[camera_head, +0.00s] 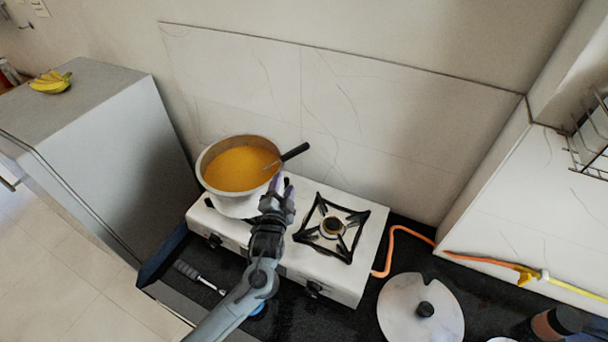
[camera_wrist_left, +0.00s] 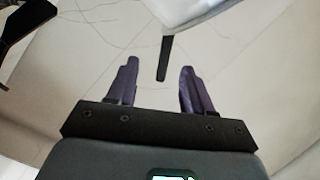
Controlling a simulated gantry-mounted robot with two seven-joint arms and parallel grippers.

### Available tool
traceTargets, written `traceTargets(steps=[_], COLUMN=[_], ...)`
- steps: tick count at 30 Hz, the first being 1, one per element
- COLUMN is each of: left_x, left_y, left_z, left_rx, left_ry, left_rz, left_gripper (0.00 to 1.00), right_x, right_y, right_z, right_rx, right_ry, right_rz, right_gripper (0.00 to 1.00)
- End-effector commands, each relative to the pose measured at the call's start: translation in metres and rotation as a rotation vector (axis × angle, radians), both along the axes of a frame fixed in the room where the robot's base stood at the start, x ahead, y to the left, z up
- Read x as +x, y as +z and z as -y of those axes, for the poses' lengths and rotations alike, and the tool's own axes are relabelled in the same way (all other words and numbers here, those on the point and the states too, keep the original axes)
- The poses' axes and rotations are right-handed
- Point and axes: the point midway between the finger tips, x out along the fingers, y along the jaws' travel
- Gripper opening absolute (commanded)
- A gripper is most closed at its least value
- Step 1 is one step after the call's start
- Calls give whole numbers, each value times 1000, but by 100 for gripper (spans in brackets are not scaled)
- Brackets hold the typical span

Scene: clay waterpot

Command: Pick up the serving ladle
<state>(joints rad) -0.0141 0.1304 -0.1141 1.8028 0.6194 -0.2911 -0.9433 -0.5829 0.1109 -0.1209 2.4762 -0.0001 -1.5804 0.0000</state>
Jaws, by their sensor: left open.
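The serving ladle (camera_head: 294,152) leans in a pot, its black handle sticking out over the right rim; its bowl is hidden in the orange soup. The pale pot (camera_head: 224,203) stands on the left side of the white stove. My left gripper (camera_head: 278,187) is open and empty, close to the pot's right side and nearer to me than the handle. In the left wrist view a black handle (camera_wrist_left: 165,60), apparently the ladle's, shows between the spread purple fingertips of the gripper (camera_wrist_left: 158,72), with no contact seen. My right gripper is not in view.
The bare right burner (camera_head: 333,226) with its black grate is beside my gripper. An orange hose (camera_head: 390,250) runs right of the stove. A lid (camera_head: 420,310) lies on the dark counter. A grey-handled utensil (camera_head: 198,276) lies at front left. The tiled wall (camera_head: 350,110) closes the back.

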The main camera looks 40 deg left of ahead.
Motion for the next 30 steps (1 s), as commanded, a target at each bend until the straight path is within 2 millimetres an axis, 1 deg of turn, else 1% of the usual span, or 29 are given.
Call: traceTargets(steps=[1,4,8,15,23,30], left_x=[7,17,32,59,72,98], left_y=[3,13,19,19,19,20], left_z=[0,-2,-8,-21,-27,-37], left_rx=[0,0,1,0,-2,-1], left_ry=[0,0,-2,-2,-3,-2], left_rz=[24,51,61,61,61,62], left_gripper=[51,51,51,51,51,51], right_x=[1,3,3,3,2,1], right_y=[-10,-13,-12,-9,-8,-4], right_z=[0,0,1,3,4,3], right_rx=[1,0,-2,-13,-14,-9], right_ry=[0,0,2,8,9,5], right_rz=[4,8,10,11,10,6], right_gripper=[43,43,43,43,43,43])
